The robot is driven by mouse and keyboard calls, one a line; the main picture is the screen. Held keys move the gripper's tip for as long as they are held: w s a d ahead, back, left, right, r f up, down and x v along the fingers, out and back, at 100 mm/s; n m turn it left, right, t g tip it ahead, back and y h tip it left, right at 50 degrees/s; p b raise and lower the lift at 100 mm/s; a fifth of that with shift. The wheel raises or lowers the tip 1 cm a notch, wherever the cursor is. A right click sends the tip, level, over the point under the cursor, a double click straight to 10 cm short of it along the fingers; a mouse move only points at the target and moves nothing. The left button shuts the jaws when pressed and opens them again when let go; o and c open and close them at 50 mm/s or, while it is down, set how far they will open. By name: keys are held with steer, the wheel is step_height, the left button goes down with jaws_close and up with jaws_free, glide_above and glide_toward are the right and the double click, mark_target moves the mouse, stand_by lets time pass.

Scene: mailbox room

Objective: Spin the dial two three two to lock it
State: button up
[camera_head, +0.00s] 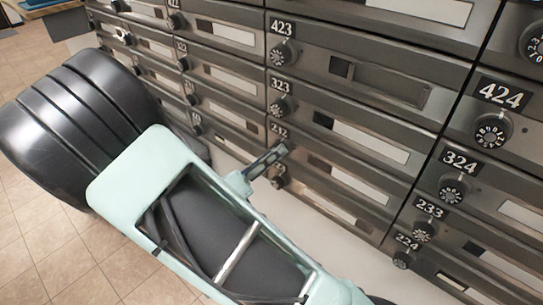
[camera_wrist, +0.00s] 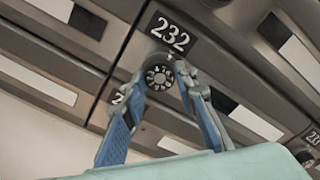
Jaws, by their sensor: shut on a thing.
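The 232 dial (camera_wrist: 158,78) is a round dark knob with white numbers, just below the white-on-black 232 label (camera_wrist: 170,33) in the wrist view. My gripper (camera_wrist: 161,66) has one blue-grey finger on each side of this dial and is shut on it. In the head view my gripper (camera_head: 276,156) reaches the mailbox wall just below the 232 label (camera_head: 279,131); the finger hides the dial there. The dial's exact setting is too small to read surely.
Rows of grey metal mailboxes fill the wall. The 323 dial (camera_head: 281,106) is above, and another dial (camera_head: 278,180) is close below my finger. The 324 dial (camera_head: 452,189) and 233 dial (camera_head: 423,232) are to the right. Tiled floor (camera_head: 60,245) is open at left.

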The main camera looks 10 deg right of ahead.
steer(key=m, duration=0.8)
steer(key=shift+w+m, duration=0.1)
steer(key=shift+m, duration=0.2)
stand_by(0.3)
steer(key=o, duration=1.2)
steer(key=shift+c, duration=0.2)
steer(key=shift+a, duration=0.1)
steer(key=v, duration=1.2)
